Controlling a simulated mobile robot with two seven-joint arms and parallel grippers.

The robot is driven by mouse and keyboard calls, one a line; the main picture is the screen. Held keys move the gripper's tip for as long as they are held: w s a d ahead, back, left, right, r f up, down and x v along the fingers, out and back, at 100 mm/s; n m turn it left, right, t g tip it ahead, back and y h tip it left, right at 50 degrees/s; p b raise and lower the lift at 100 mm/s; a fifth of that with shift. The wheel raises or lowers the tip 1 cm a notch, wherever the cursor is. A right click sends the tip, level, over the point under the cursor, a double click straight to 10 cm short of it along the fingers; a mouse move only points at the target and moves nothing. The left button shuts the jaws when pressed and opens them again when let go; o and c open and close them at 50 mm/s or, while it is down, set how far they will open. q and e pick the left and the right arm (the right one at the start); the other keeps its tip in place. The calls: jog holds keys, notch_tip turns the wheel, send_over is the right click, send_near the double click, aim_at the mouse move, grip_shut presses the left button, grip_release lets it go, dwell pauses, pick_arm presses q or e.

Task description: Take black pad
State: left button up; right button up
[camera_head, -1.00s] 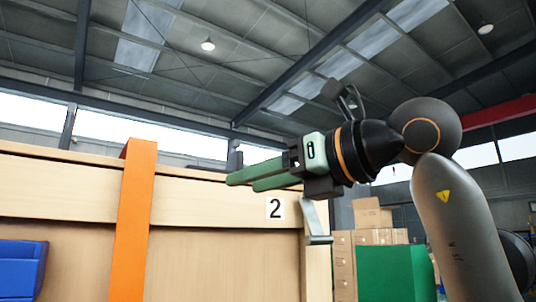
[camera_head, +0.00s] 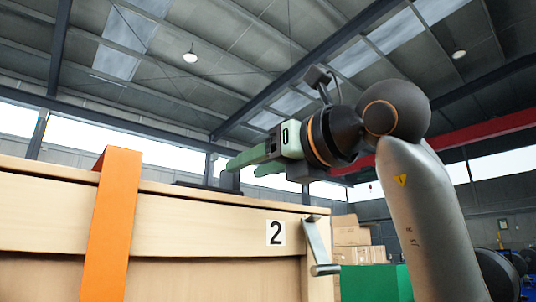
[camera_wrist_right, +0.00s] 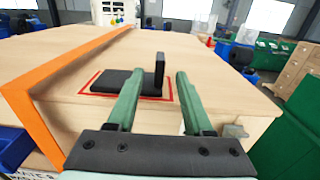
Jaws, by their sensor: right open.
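The black pad (camera_wrist_right: 115,82) lies flat on the wooden top of a crate, inside a red outlined square. A black upright piece (camera_wrist_right: 159,70) stands at its right end. In the head view its upright piece (camera_head: 231,181) shows just above the crate's top edge, and the flat part is mostly hidden. My right gripper (camera_wrist_right: 160,74) is open. Its two green fingers reach forward, one on each side of the upright piece in the picture; I cannot tell whether they touch it. In the head view the right gripper (camera_head: 244,167) is above the crate top. My left gripper is not in view.
Cardboard boxes (camera_head: 350,235) and a green container (camera_head: 375,283) stand beyond.

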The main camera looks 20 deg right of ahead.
aim_at(238, 172)
jog(key=p+x, duration=0.1)
jog(key=x, duration=0.3)
jog(key=shift+r+p, duration=0.1)
jog(key=shift+p, duration=0.25)
jog(key=shift+x, duration=0.75)
grip_shut()
dwell(0.7)
jog(key=shift+r, duration=2.45)
